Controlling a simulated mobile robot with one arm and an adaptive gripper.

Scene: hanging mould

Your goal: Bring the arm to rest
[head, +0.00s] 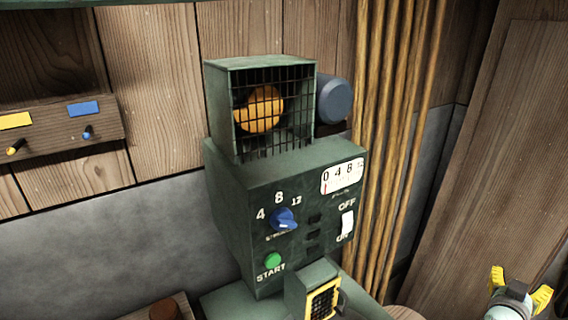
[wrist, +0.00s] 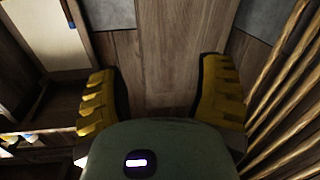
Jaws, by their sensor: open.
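My gripper (head: 522,289) shows at the lower right corner of the head view, with its yellow fingers spread apart. In the wrist view the two yellow-padded fingers (wrist: 163,100) stand wide apart with nothing between them. Wooden boards show beyond the fingers. In the head view the gripper is to the right of the green machine (head: 240,195) and apart from it. The rest of the arm is mostly out of the picture.
The machine has a blue knob (head: 284,219), a green start button (head: 273,261), a white switch (head: 347,224) and a caged orange part (head: 261,108). Tall wooden poles (head: 392,130) stand right of it. A wooden rack (head: 60,135) with coloured labels hangs at left.

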